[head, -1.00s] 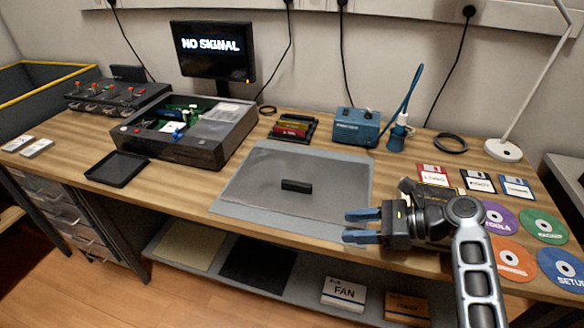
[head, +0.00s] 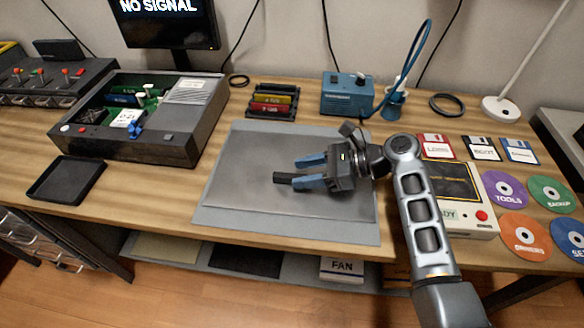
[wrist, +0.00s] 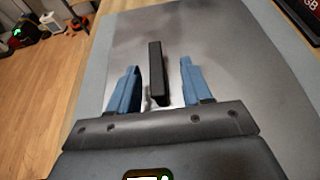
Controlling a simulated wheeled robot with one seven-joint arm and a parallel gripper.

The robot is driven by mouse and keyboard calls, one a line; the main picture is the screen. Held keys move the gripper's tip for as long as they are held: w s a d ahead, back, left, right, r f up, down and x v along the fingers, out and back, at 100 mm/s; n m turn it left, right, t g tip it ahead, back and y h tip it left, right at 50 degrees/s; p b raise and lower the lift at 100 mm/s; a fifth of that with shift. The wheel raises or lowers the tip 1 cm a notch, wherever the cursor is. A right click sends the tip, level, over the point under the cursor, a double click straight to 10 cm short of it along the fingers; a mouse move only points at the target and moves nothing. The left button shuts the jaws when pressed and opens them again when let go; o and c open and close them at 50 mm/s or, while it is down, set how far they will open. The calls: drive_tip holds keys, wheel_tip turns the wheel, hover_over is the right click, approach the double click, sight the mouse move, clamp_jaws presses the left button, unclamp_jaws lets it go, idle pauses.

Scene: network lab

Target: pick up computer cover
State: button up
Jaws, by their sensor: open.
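The computer cover (head: 240,160) is a flat dark grey panel lying on a lighter grey mat (head: 215,215). A black bar handle (head: 283,178) stands up from the cover's middle. My gripper (head: 295,171) is open and low over the cover, pointing left in the head view. In the wrist view the handle (wrist: 155,60) lies between the two blue fingers (wrist: 160,63), with a gap on each side, and runs on past their tips. The cover's surface (wrist: 225,65) fills the ground around it. My gripper hides part of the handle and cover in the head view.
The open computer case (head: 185,150) stands left of the mat, with a black tray (head: 68,180) in front of it. A blue soldering station (head: 347,95) and a card rack (head: 272,102) are behind. A tester with a red button (head: 482,215), floppies and discs (head: 505,188) lie right.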

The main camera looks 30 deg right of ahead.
sight(295, 176)
drive_tip(key=shift+x, duration=1.85)
drive_tip(key=shift+s+a, duration=0.1)
drive_tip(key=shift+s, duration=0.1)
drive_tip(key=shift+c, duration=0.4)
clamp_jaws()
